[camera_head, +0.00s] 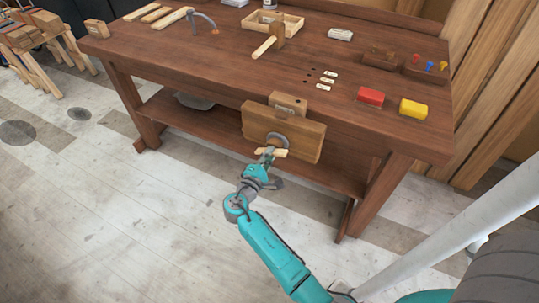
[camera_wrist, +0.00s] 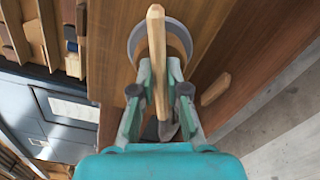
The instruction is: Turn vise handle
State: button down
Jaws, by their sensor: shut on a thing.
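The vise (camera_head: 302,134) is a wooden block jaw on the front of the brown workbench. A round grey metal plate (camera_head: 278,140) sits on its face. The light wooden vise handle (camera_head: 274,153) is a bar in front of that plate, lying roughly level in the head view. In the wrist view the handle (camera_wrist: 155,50) runs up and down the picture across the round plate. My gripper (camera_head: 267,156) is at the handle, and in the wrist view its fingers (camera_wrist: 160,88) are shut on the bar from both sides. The fingertips hide part of the plate.
The floor in front is clear.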

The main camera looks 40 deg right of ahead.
jog(key=shift+s+a+f+m, duration=0.1)
jog(key=shift+f+m, duration=0.05)
jog(key=shift+m, duration=1.75)
jog(key=c, duration=1.2)
grip_release()
jog(key=v, duration=1.2)
